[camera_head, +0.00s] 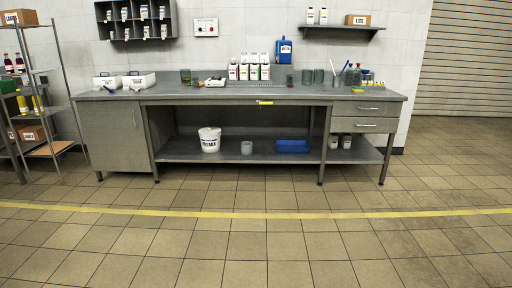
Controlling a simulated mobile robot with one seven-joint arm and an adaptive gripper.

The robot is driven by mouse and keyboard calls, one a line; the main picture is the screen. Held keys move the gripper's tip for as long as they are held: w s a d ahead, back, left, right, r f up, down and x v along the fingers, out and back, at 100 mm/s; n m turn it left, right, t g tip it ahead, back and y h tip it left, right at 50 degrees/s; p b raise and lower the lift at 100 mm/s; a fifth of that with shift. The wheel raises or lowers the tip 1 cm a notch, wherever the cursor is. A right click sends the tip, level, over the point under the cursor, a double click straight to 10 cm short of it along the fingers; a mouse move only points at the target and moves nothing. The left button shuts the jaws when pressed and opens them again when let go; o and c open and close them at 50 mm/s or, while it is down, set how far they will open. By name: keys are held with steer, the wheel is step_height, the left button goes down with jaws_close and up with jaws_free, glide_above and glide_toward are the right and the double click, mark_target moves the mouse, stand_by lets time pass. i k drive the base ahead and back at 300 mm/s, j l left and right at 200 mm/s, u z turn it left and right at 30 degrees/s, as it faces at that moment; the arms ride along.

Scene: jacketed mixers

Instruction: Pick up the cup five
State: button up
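Several grey-green cups or beakers stand on the long grey workbench (170,94). One cup (185,76) stands left of the middle, and another cup (307,76) stands right of the middle beside a similar cup (319,76). They are small at this distance, and I cannot read any label that tells which is cup five. A grey pot (247,147) sits on the lower shelf. My gripper is not in view.
A white bucket (210,139) and blue tray (293,146) sit on the lower shelf. Bottles (254,72) stand along the bench back. A shelf rack (40,90) is at left. The tiled floor (260,245) before the bench is clear, crossed by a yellow line (260,214).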

mark_target(290, 79)
steer(key=i, duration=3.05)
steer(key=i+z, duration=0.1)
steer(key=i, duration=0.65)
steer(key=i+j, duration=0.15)
steer(key=i, duration=0.6)
steer(key=i+z, duration=0.15)
steer(key=z, duration=0.25)
steer(key=i, duration=1.5)
